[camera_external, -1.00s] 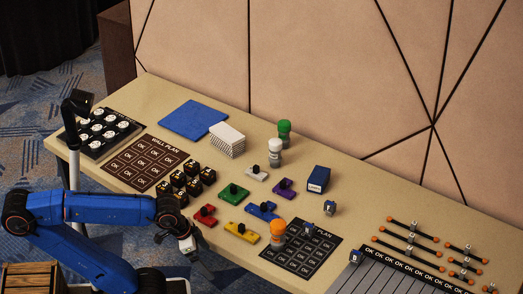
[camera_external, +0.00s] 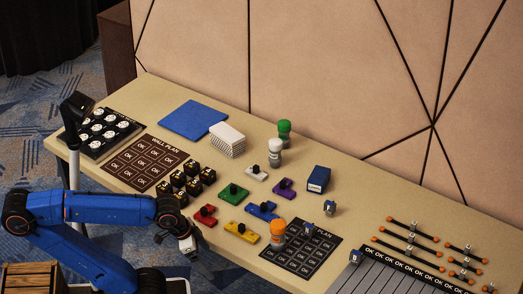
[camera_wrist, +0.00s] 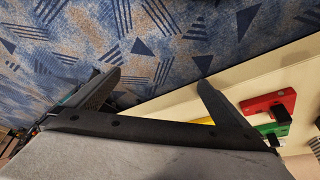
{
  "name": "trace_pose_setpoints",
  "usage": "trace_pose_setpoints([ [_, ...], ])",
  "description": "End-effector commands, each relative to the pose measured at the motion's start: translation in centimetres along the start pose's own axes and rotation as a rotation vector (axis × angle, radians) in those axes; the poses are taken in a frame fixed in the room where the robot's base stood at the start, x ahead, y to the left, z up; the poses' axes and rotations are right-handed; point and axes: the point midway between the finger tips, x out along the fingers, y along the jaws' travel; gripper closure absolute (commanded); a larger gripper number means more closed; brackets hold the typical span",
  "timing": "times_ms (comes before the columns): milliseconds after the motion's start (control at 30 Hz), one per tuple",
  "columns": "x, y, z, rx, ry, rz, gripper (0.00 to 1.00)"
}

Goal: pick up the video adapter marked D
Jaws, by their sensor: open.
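Several small black blocks with yellow marks (camera_external: 179,179) stand in a cluster on the table, right of the brown wall plan sheet. They may be the video adapters, but no letter D is readable, so I cannot tell which one is marked D. My gripper (camera_external: 203,268) is beyond the table's front edge, below and right of that cluster, touching nothing. In the wrist view my gripper (camera_wrist: 159,78) has its two fingers spread wide, with carpet between them and nothing held. The black blocks are not seen there.
Red (camera_external: 206,215), green (camera_external: 232,193), yellow (camera_external: 242,232) and blue (camera_external: 262,210) pieces with black knobs stand on the table. A blue panel (camera_external: 193,119) and white stack (camera_external: 227,141) lie farther back.

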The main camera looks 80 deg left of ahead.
Motion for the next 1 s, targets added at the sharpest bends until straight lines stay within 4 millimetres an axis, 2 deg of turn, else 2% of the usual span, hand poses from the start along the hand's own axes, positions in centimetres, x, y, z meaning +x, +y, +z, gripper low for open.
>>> trace_pose_setpoints([
  [133,0.0,0.0,0.0,0.0,0.0,0.0,0.02],
  [300,0.0,0.0,0.0,0.0,0.0,0.0,0.43],
  [333,0.0,0.0,0.0,0.0,0.0,0.0,0.45],
  [667,-0.2,0.0,-0.5,0.015,-0.003,0.0,0.45],
  [767,-1.0,0.1,-2.0,0.069,-0.015,0.002,0.45],
  [867,-2.2,0.3,-4.8,0.17,-0.033,0.007,0.45],
  [1000,-4.1,0.6,-9.7,0.346,-0.063,0.018,0.45],
])
